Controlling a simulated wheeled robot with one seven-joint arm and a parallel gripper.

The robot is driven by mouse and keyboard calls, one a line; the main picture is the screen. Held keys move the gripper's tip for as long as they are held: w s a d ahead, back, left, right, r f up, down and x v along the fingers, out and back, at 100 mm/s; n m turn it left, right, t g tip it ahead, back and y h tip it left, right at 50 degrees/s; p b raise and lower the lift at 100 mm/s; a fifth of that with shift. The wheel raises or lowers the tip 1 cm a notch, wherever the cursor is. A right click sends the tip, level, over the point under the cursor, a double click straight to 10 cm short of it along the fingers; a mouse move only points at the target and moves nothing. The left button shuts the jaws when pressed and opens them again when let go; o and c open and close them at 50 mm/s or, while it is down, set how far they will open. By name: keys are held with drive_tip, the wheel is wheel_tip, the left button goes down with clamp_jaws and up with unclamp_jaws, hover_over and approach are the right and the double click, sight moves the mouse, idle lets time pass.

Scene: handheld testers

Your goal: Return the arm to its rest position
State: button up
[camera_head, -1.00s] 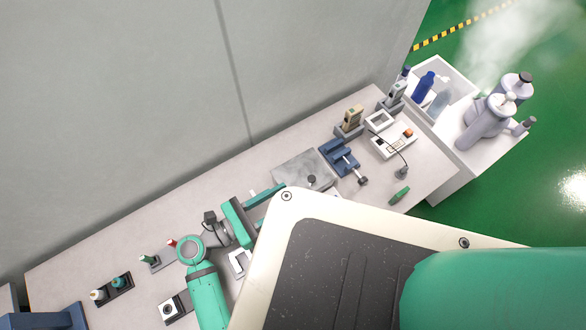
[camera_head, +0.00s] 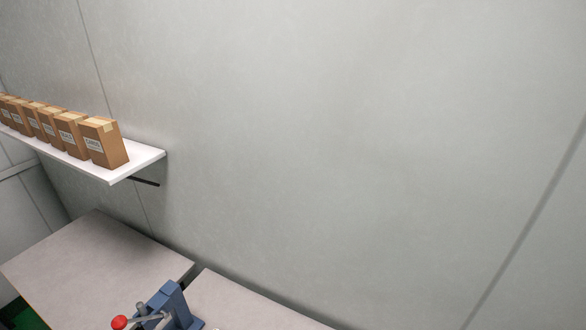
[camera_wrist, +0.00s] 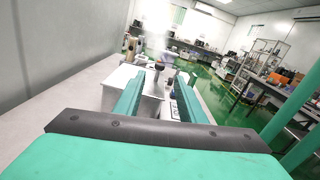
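My gripper (camera_wrist: 160,78) shows in the wrist view as two teal fingers with a clear gap between them. It is open, and I see nothing held between the fingertips. It points out along the bench toward the far room. My arm and gripper are not in the head view, so the arm's full pose is hidden.
In the head view, a white shelf (camera_head: 146,162) on the wall holds several brown boxes (camera_head: 103,143). Below are a grey bench (camera_head: 85,262) and a blue press (camera_head: 167,302) with a red knob. The wrist view shows green floor (camera_wrist: 222,97) to the right.

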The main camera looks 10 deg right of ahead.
drive_tip(key=w+a+r+n+t+h, duration=0.1)
drive_tip(key=a+n+t+h, duration=0.1)
drive_tip(key=n, duration=0.4)
drive_tip(key=w+a+r+n+t+h, duration=0.2)
drive_tip(key=a+n+t, duration=0.3)
drive_tip(key=t, duration=0.1)
drive_tip(key=w+a+r+n+t+h, duration=0.2)
drive_tip(key=a+n+t+h, duration=0.1)
drive_tip(key=n, duration=0.3)
drive_tip(key=shift+a+n+t, duration=0.15)
drive_tip(key=shift+n+t, duration=0.15)
drive_tip(key=shift+t, duration=0.2)
drive_tip(key=a+f+n+t+y, duration=0.1)
drive_tip(key=a+n+t+y, duration=0.7)
drive_tip(key=n, duration=0.7)
drive_tip(key=a+f+n+t+y, duration=0.1)
drive_tip(key=a+n+t+y, duration=0.55)
drive_tip(key=n, duration=0.85)
drive_tip(key=s+a+f+n+y, duration=0.2)
drive_tip(key=s+n+y, duration=0.3)
drive_tip(key=n, duration=0.8)
drive_tip(key=shift+s+f+y, duration=0.2)
drive_tip(key=shift+f+y, duration=0.45)
drive_tip(key=shift+y, duration=0.1)
drive_tip(key=shift+a+t, duration=0.15)
drive_tip(key=shift+t, duration=0.1)
drive_tip(key=shift+c, duration=0.7)
drive_tip(key=shift+w, duration=0.1)
